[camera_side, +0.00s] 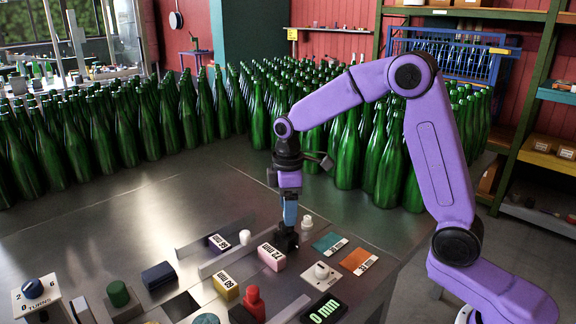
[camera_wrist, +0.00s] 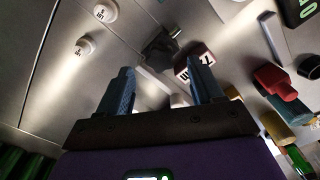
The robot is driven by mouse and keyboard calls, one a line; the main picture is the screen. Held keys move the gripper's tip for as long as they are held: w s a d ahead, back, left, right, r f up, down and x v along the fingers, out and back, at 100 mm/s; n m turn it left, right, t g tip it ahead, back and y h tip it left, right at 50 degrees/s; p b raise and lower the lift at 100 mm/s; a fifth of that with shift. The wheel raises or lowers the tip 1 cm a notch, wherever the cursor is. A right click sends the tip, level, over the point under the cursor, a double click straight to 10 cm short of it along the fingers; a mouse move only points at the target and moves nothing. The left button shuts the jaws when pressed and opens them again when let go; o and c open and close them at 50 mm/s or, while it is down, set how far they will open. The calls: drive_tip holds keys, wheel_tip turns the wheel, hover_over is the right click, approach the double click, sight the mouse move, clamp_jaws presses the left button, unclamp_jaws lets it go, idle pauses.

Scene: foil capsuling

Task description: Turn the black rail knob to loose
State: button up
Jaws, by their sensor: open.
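The black rail knob (camera_side: 286,239) stands on the metal bench at the end of a low rail, directly below my gripper (camera_side: 290,222). In the wrist view the black knob (camera_wrist: 160,48) lies just beyond and between the fingertips, with a small pale mark on one side. My gripper (camera_wrist: 160,68) points down with its two blue fingers apart and nothing between them. In the side view the fingertips look very close to the knob's top; I cannot tell whether they touch it.
A pink block (camera_side: 271,257) marked 72 lies left of the knob, a yellow block (camera_side: 226,286) nearer the camera. A white knob (camera_side: 307,221) stands close right. A display (camera_side: 324,311) reads 0 mm. Many green bottles (camera_side: 345,150) crowd behind.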

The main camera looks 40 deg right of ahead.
wheel_tip(320, 180, up, 14)
idle(0.4)
idle(0.3)
drive_tip(key=s+f, duration=0.4)
drive_tip(key=s, duration=0.6)
drive_tip(key=s+f+n, duration=0.1)
drive_tip(key=s+f, duration=0.3)
drive_tip(key=s, duration=0.7)
drive_tip(key=s+f, duration=0.4)
drive_tip(key=s, duration=0.7)
drive_tip(key=shift+s+d+f+n, duration=0.15)
drive_tip(key=shift+n, duration=0.15)
